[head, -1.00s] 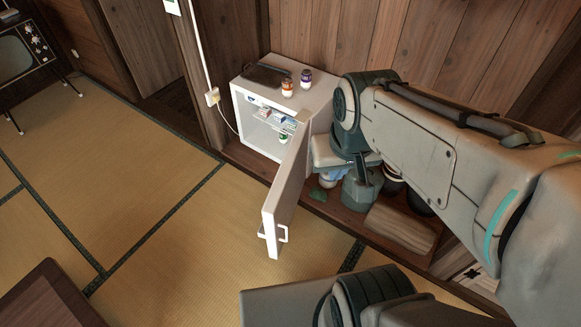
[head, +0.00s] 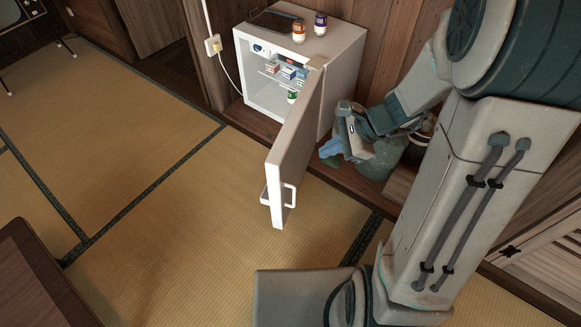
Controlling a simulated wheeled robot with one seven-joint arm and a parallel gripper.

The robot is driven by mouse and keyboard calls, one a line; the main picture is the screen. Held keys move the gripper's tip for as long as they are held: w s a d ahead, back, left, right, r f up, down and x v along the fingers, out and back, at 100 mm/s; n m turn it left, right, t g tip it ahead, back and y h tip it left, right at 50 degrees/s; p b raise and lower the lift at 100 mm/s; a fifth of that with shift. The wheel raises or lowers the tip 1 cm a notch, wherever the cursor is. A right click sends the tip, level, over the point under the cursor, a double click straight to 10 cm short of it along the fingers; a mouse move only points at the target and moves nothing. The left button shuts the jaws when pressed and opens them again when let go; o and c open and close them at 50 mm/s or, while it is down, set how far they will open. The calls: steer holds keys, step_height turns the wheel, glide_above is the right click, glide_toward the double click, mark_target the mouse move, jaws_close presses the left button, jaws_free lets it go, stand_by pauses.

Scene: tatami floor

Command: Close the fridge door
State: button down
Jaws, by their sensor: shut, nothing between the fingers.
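The small white fridge (head: 345,62) stands against the wooden wall. Its door (head: 294,150) stands wide open, swung out toward me over the tatami, with a white handle (head: 289,197) near its free end. The lit inside shows several small boxes and bottles on a shelf. My gripper (head: 340,138) is shut and empty, to the right of the door, on its outer side. I cannot tell whether it touches the door; a narrow gap seems to show. The fingertips are small and partly hidden by the gripper body.
An orange-labelled jar (head: 299,31), a purple-labelled jar (head: 320,24) and a dark tray (head: 281,22) are on the fridge top. A greenish container (head: 378,160) stands behind my gripper. A dark wooden table (head: 35,280) is at lower left. The tatami left of the door is clear.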

steer(key=w+d+f+m+t+b, duration=0.2)
steer(key=w+f+m+b, duration=0.25)
steer(key=f, duration=0.65)
steer(key=b, duration=0.5)
glide_toward(282, 169)
step_height(282, 169, down, 4)
steer(key=a, duration=0.2)
steer(key=shift+w+a+m+y, duration=0.4)
steer(key=shift+w+a+m, duration=0.15)
steer(key=shift+w+a, duration=0.2)
